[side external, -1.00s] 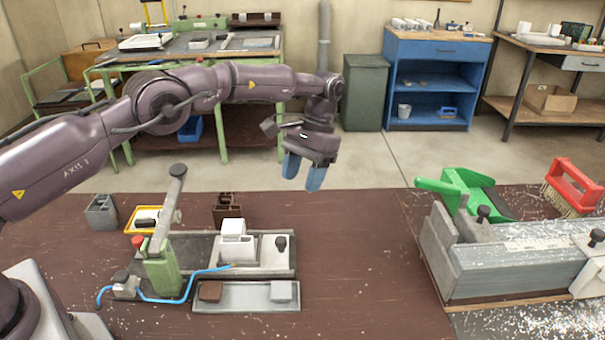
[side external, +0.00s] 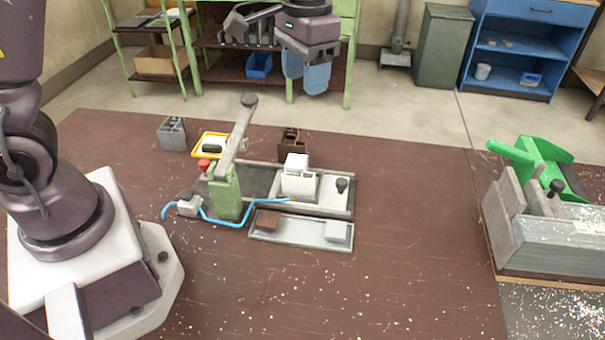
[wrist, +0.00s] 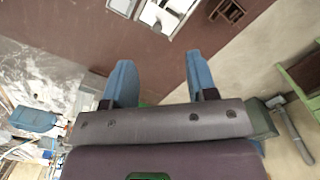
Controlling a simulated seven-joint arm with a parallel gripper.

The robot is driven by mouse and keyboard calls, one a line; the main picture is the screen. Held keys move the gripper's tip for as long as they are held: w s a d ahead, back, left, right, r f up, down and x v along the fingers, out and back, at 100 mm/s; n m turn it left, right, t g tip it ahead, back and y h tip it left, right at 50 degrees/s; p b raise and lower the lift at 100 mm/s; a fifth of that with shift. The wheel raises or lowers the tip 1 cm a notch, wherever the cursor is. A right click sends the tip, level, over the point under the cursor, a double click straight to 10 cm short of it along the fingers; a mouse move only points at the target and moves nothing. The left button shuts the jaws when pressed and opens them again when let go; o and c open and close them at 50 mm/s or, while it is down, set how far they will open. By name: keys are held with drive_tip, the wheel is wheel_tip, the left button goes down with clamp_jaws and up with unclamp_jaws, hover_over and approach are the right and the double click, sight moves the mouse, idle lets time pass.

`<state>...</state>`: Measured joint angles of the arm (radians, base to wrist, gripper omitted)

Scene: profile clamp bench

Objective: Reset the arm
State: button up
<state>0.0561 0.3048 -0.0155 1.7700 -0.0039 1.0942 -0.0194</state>
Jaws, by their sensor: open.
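My gripper (side external: 305,78) hangs high in the side external view, with its blue fingers apart and nothing between them. In the wrist view, my gripper (wrist: 160,80) shows the same gap between two blue fingers. The clamp fixture has a green post (side external: 226,193) with its grey lever (side external: 236,138) tilted up. A white block (side external: 298,178) sits on the fixture's plate, well below my gripper. A tray (side external: 290,240) in front holds a brown block (side external: 267,221) and a light grey block (side external: 336,232).
A grey profile piece (side external: 172,133), a yellow tray (side external: 207,153) and a brown profile piece (side external: 292,145) stand behind the fixture. A blue hose (side external: 235,221) runs along it. A grey machine with a green part (side external: 535,160) stands at right. The bench front is clear.

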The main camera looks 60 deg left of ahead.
drive_tip(key=s+a+r+t, duration=0.1)
drive_tip(key=s+r+t, duration=0.2)
drive_tip(key=s, duration=0.6)
drive_tip(key=s+a+r+t, duration=0.1)
drive_tip(key=s+r+t, duration=0.2)
drive_tip(key=s, duration=0.7)
drive_tip(key=shift+a+r+n, duration=0.3)
drive_tip(key=shift+a+r, duration=0.1)
drive_tip(key=shift+r, duration=0.35)
